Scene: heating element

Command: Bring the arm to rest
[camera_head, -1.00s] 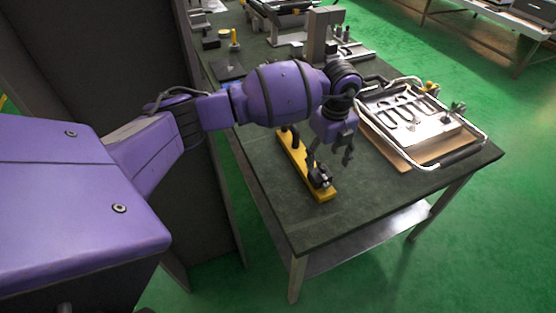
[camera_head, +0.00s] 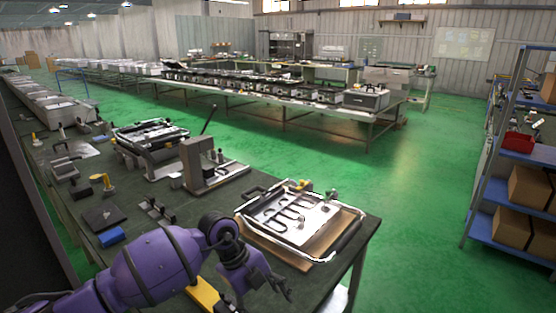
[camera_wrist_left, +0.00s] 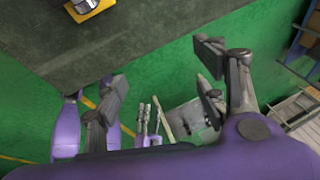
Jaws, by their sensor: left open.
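My left arm is purple and reaches in from the bottom left of the head view. Its left gripper (camera_head: 275,285) hangs at the near end of the dark workbench (camera_head: 345,268), just in front of the wire-framed tray. In the left wrist view the dark fingers of the gripper (camera_wrist_left: 162,82) are spread apart with nothing between them. Below them are green floor and the bench edge. A yellow block (camera_head: 205,294) lies on the bench by the arm, partly hidden by it. My right gripper is not in view.
The tray (camera_head: 343,243) holding a white plate with a dark heating element (camera_head: 290,212) sits close beyond the gripper. A grey fixture (camera_head: 200,165) and small tools stand farther left. A blue shelf (camera_head: 480,215) with boxes is at right. Green floor lies open between.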

